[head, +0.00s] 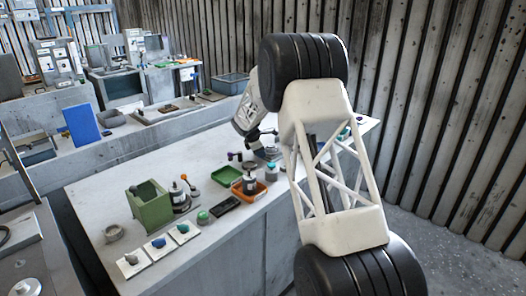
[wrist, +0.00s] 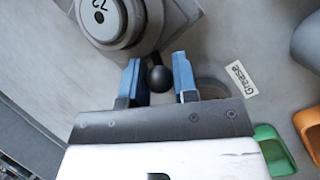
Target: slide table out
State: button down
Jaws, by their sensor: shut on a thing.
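In the wrist view, my gripper (wrist: 158,62) has its two blue fingers on either side of a black ball knob (wrist: 160,80) and is shut on it. The knob sits at the edge of a grey plate (wrist: 185,14) that carries a round grey part (wrist: 112,18) marked with a number. I take this plate to be the slide table, but cannot be sure. In the head view my arm hides much of that spot, and the fingers cannot be made out clearly.
A "Grease" label (wrist: 241,78), a green tray (wrist: 272,148) and an orange tray (wrist: 308,130) lie right of my gripper in the wrist view. In the head view, a green box (head: 150,206) and several small parts stand on the grey bench (head: 100,196).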

jog(key=c, duration=0.9)
grip_release()
jog(key=v, duration=0.8)
jog(key=shift+f, duration=0.1)
jog(key=shift+d, duration=0.1)
